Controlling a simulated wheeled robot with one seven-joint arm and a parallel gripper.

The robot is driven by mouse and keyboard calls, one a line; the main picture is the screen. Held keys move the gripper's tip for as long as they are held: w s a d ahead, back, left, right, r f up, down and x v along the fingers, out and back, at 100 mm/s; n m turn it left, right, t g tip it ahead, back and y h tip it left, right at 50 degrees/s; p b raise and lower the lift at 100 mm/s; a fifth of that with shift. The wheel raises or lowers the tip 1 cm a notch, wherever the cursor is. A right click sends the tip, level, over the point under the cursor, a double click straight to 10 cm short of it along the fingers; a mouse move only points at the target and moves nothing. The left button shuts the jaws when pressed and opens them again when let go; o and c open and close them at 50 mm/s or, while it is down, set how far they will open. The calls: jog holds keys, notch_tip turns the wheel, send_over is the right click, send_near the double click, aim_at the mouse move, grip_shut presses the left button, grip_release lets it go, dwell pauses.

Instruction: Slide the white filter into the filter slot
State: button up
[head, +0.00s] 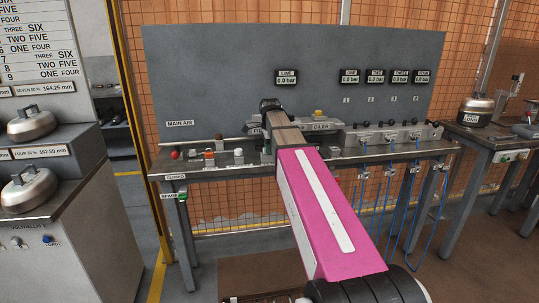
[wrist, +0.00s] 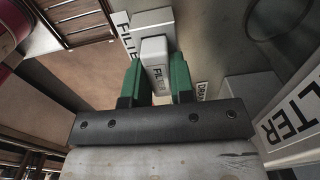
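In the wrist view my gripper (wrist: 158,78) has its two green fingers on either side of the white filter (wrist: 154,52), a small pale block lettered FILTER. The fingers appear to touch its sides. A larger pale block (wrist: 152,18) stands just beyond the filter; I cannot tell whether the filter touches it. A white FILTER label (wrist: 128,38) is beside it on the left. The slot opening itself is not clearly visible. In the head view my pink arm reaches over the bench (head: 220,171) and hides the filter and fingers.
An OILER label (head: 320,126) is on the bench unit right of my wrist. Several valves (head: 390,137) with blue hoses stand farther right. A grey panel (head: 215,75) rises behind the bench.

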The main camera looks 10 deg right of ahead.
grip_shut()
jog(key=shift+r, duration=0.25)
jog(key=shift+s+r, duration=0.1)
jog(key=shift+r, duration=2.7)
jog(key=shift+r, duration=0.25)
jog(key=shift+r, duration=0.1)
